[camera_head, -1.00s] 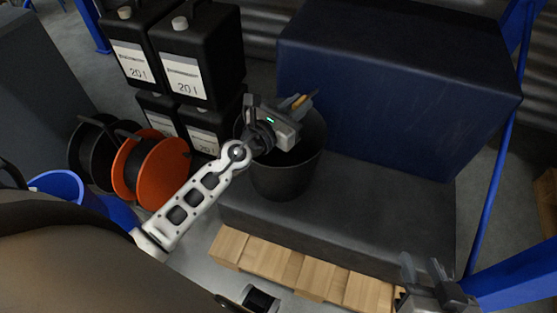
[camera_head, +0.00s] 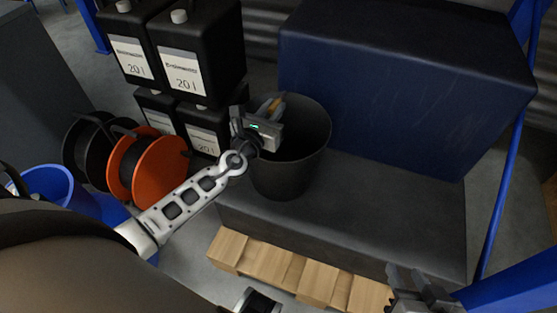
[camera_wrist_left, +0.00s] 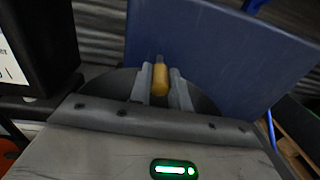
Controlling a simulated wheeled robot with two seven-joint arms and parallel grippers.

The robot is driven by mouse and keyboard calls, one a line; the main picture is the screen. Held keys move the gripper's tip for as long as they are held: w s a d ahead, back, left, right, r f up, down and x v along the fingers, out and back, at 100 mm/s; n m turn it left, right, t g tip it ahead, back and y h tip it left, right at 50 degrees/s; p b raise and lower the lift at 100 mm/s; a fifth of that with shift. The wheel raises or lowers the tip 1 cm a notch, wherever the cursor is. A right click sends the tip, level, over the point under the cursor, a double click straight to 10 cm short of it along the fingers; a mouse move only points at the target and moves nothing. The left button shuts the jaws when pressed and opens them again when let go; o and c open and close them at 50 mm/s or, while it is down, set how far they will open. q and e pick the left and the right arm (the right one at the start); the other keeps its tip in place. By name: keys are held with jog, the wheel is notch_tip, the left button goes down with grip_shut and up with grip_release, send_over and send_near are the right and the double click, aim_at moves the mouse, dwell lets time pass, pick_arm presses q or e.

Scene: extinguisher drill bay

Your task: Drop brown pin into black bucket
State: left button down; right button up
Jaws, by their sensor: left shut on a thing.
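The black bucket (camera_head: 290,165) stands upright on a dark block, its mouth open upward. My left gripper (camera_head: 272,106) is at the left part of the bucket's mouth, near the rim. It is shut on the brown pin (camera_head: 276,102). In the left wrist view the pin (camera_wrist_left: 160,80) shows yellow-brown between the two grey fingers (camera_wrist_left: 161,88), with the dark bucket mouth (camera_wrist_left: 208,100) around and behind it. My right gripper (camera_head: 413,280) is at the lower right in the head view, its two fingers apart and nothing seen between them, away from the bucket.
Black 20 l canisters (camera_head: 205,50) are stacked left of the bucket, close to my left arm. A large blue block (camera_head: 400,90) stands behind right. Orange (camera_head: 155,170) and black reels and a blue bucket (camera_head: 50,185) are at left. The dark block's top (camera_head: 390,205) is clear at right.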

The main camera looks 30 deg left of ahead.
pick_arm(q)
jog(key=shift+f+b, duration=0.35)
jog(key=shift+f, duration=0.25)
pick_arm(e)
jog(key=shift+w+a+f, duration=0.1)
jog(key=shift+a+f, duration=0.05)
jog(key=shift+f, duration=0.4)
jog(key=shift+w+a+f, duration=0.1)
jog(key=shift+a+f, duration=0.05)
jog(key=shift+f, duration=0.35)
pick_arm(q)
jog(key=c, duration=1.2)
grip_release()
jog(key=shift+c, duration=0.2)
pick_arm(e)
jog(key=shift+w+r, duration=0.1)
jog(key=shift+r, duration=0.05)
pick_arm(q)
jog(key=s, duration=1.6)
jog(key=shift+d, duration=0.15)
pick_arm(e)
jog(key=shift+w+a+f+g, duration=0.1)
jog(key=shift+a+f+g, duration=0.05)
jog(key=shift+f+g, duration=0.2)
